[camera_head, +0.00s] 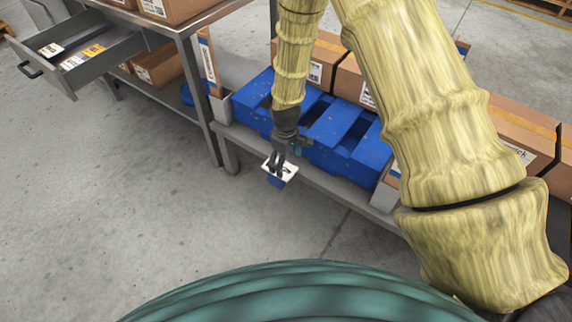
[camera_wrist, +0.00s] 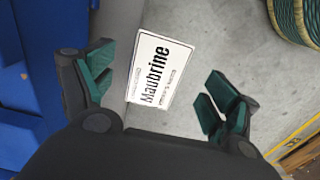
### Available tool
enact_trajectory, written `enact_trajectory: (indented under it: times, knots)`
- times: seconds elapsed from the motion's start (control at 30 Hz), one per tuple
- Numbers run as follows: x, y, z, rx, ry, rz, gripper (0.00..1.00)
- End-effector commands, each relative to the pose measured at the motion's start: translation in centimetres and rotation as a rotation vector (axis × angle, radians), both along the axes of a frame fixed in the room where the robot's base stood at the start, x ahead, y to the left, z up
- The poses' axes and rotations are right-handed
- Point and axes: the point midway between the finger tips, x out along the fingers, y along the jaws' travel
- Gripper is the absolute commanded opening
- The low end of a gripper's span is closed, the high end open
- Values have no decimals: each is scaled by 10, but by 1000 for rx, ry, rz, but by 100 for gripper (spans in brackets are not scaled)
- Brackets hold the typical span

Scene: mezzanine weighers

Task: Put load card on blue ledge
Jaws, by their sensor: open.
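The load card (camera_head: 287,167) is a white card with black print reading "Maubrine". In the wrist view the card (camera_wrist: 161,69) lies between my spread fingers, with a gap on both sides. A small blue ledge (camera_head: 276,182) shows just under the card in the head view, at the front edge of the low shelf. The card appears to lie on top of it; I cannot tell whether it lies fully flat. My gripper (camera_head: 278,164) is open around the card, pointing down. My gripper (camera_wrist: 156,84) also shows open in the wrist view.
A large blue pallet (camera_head: 335,130) lies on the grey low shelf (camera_head: 330,185) behind my gripper, with cardboard boxes (camera_head: 325,58) behind it. An open grey drawer (camera_head: 115,55) holding several cards sticks out at upper left. The floor in front is clear.

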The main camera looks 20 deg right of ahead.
Motion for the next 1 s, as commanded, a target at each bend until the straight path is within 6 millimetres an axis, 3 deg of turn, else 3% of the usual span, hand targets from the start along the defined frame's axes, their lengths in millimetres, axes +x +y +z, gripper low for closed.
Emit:
enact_trajectory:
  times: [0.03, 0.3, 0.6, 0.83, 0.93, 1.0]
  knots:
    - [0, 0, 14, 0, -1, 0, 88]
    - [0, 0, 60, 0, 0, 0, 88]
    - [0, 0, 83, 1, 1, 0, 88]
    - [-8, 0, 75, 3, 4, -13, 88]
    - [-32, -2, 49, 13, 11, -59, 88]
    - [-60, -3, 23, 22, 16, -113, 88]
